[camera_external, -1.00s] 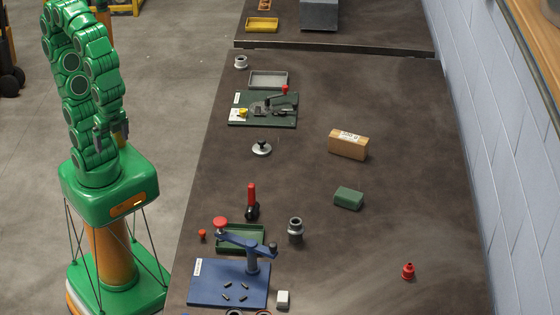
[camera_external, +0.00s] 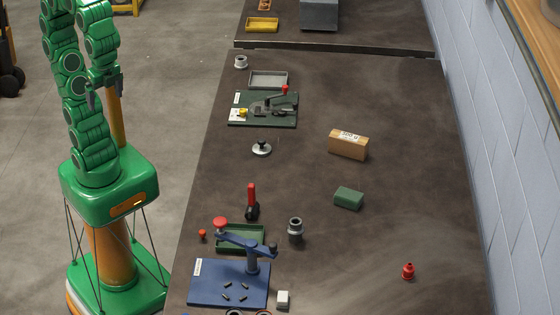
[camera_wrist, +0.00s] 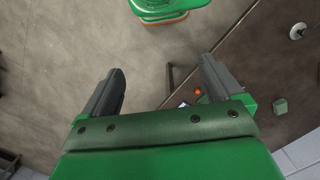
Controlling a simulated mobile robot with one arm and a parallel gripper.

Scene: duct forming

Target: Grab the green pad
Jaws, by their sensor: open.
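The green pad (camera_external: 348,198) is a small dark green block lying flat on the right-hand part of the brown table (camera_external: 310,120). In the wrist view, the green pad (camera_wrist: 280,106) shows small at the right, outside the space between the fingers. My gripper (camera_external: 105,93) is left of the table, raised above my base and far from the pad.
A cardboard box (camera_external: 348,145) stands behind the pad and a red fitting (camera_external: 408,271) lies in front. A grey ring fitting (camera_external: 295,229), green tray (camera_external: 240,237), red-handled tool (camera_external: 252,203) and blue fixture (camera_external: 229,283) are to the left. The table around the pad is clear.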

